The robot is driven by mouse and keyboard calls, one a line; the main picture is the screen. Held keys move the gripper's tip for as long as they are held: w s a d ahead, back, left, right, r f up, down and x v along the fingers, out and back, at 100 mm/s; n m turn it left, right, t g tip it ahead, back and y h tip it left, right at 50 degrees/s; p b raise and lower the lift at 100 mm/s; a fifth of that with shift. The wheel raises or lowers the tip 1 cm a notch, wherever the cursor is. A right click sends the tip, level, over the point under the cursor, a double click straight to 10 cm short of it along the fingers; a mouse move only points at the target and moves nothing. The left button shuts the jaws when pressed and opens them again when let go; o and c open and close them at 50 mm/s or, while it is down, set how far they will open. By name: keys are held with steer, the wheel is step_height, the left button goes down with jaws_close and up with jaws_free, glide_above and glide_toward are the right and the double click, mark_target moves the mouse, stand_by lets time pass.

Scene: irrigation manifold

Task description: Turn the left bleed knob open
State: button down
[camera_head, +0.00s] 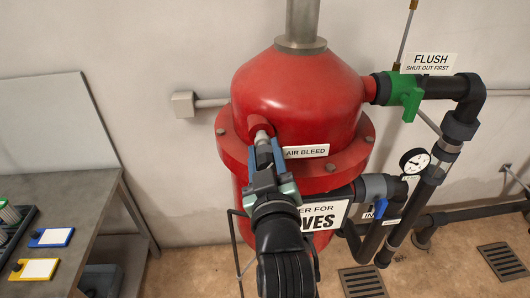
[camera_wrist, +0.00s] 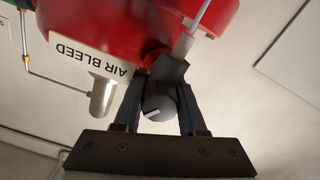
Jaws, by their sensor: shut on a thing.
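The bleed knob (camera_wrist: 158,106) is a small dark grey round knob with a white line on its face, seen between my two fingers in the wrist view. My gripper (camera_head: 264,147) is shut on it, one finger on each side, at the left front of the red tank (camera_head: 302,92). It also shows in the wrist view (camera_wrist: 162,88). The "AIR BLEED" label (camera_head: 305,151) is just right of my gripper, and upside down in the wrist view (camera_wrist: 92,55).
A silver round-ended fitting (camera_wrist: 103,96) is close beside my fingers. A green valve handle (camera_head: 405,93), a pressure gauge (camera_head: 414,161) and dark pipes stand right of the tank. A grey bench (camera_head: 70,200) with cards is at left.

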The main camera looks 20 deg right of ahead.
steer(key=m, duration=0.5)
steer(key=shift+m, duration=0.3)
steer(key=m, duration=0.5)
steer(key=shift+m, duration=0.4)
steer(key=shift+c, duration=2.4)
jaws_free()
steer(key=shift+s, duration=0.1)
steer(key=shift+s+a+f, duration=0.1)
steer(key=shift+s+a, duration=0.05)
steer(key=shift+s, duration=0.1)
steer(key=b+v, duration=0.2)
steer(key=v, duration=1)
steer(key=shift+r, duration=0.2)
